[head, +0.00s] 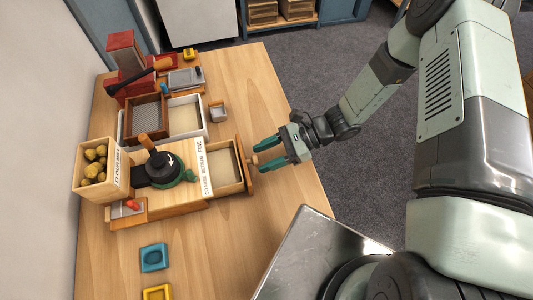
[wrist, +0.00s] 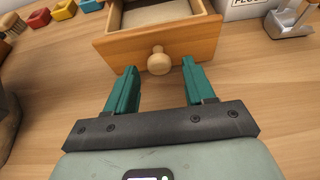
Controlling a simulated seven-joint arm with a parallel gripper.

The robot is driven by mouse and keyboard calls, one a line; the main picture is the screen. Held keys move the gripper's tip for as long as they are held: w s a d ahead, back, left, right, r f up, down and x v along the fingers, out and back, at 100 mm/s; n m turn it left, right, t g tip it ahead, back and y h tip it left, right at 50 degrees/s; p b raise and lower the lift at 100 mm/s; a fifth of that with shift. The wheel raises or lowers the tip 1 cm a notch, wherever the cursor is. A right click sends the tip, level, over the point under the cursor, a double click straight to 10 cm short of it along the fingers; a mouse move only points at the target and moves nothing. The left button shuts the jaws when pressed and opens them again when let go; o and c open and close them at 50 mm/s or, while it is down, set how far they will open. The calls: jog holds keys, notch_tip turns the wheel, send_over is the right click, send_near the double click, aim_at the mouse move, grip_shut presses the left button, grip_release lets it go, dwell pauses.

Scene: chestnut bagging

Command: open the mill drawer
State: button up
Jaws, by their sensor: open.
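The mill (head: 165,170) is a pale wooden body with a dark round top and an upright wooden handle, standing on the table. Its wooden drawer (head: 228,170) is pulled out to the right, and its pale interior shows. In the wrist view the drawer front (wrist: 185,44) has a round wooden knob (wrist: 159,61). My gripper (head: 268,154) is at the right of the drawer in the head view. Its green fingers (wrist: 158,84) are open, one on each side of the knob and a little short of it, with nothing between the fingertips.
White and brown trays (head: 186,113), a small grey scoop (head: 217,112) and a red machine (head: 128,65) stand behind. Blue (head: 154,257) and yellow (head: 157,292) dishes lie in front. The table (head: 250,240) is clear right of the dishes.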

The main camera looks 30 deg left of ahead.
jog(key=v, duration=1)
jog(key=shift+w+d, duration=0.3)
jog(key=shift+r, duration=0.15)
jog(key=w+d+r+n+t+h, duration=0.1)
jog(key=d+r+n+t+h, duration=0.3)
jog(key=r, duration=0.7)
jog(key=w+d+r+n+t+h, duration=0.1)
jog(key=d+r+n+t, duration=0.1)
jog(key=d+r, duration=0.65)
jog(key=s+d+r+n+t+h, duration=0.1)
jog(key=s+d+r+t, duration=0.3)
jog(key=r, duration=0.5)
jog(key=s+d+r+n+t+h, duration=0.2)
jog(key=s+d+r+t+h, duration=0.1)
jog(key=s+d+r+t, duration=0.2)
jog(key=v, duration=0.5)
jog(key=shift+s+d+f, duration=0.15)
jog(key=shift+s+d, duration=0.05)
jog(key=shift+d, duration=0.05)
